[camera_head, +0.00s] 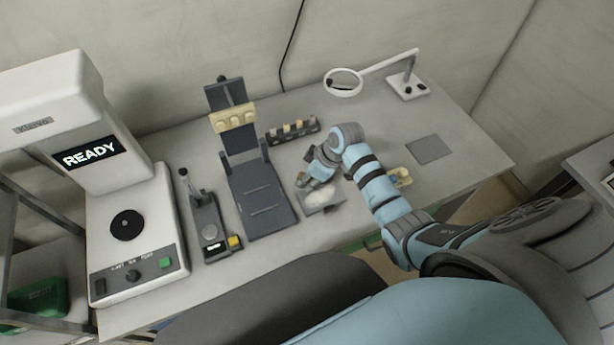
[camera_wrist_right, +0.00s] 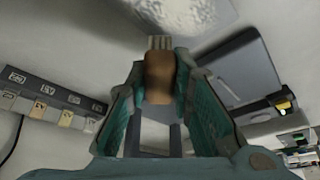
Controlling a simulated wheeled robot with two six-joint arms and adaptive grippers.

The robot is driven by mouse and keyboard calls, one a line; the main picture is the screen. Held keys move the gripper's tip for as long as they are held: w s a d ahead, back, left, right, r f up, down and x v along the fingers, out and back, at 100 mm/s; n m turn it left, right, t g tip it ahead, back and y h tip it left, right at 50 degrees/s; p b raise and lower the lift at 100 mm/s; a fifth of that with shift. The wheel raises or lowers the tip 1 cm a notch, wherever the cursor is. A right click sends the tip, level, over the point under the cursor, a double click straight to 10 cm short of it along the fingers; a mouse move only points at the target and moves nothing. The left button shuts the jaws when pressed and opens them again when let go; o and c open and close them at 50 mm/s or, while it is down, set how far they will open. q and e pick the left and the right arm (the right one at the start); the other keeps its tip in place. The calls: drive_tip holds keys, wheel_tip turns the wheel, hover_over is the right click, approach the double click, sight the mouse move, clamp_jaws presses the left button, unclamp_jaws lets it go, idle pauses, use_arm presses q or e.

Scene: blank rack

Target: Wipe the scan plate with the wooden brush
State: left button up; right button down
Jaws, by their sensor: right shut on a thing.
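My right gripper (camera_head: 306,178) is over the front middle of the table. In the right wrist view it (camera_wrist_right: 158,95) is shut on the wooden brush (camera_wrist_right: 160,75), a brown handle whose pale bristles (camera_wrist_right: 160,43) point out past the fingertips. A whitish, rough-looking patch (camera_wrist_right: 185,12) lies just beyond the bristles; contact cannot be told. In the head view a white patch (camera_head: 320,197) shows on a small grey plate (camera_head: 333,208) under the gripper, probably the scan plate. The hand hides part of it. The brush is hardly visible there. My left gripper is not in view.
Left of the plate stand a dark upright fixture (camera_head: 258,205), a lever device (camera_head: 208,228) and a white machine reading READY (camera_head: 130,245). A rack of blocks (camera_head: 292,131) and a magnifier (camera_head: 343,83) are behind. A grey mat (camera_head: 429,149) lies right.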

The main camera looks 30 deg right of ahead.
drive_tip(key=shift+w, duration=0.25)
drive_tip(key=shift+s+f, duration=0.1)
drive_tip(key=shift+f, duration=0.05)
drive_tip(key=shift+f+b, duration=0.6)
drive_tip(key=shift+f, duration=0.25)
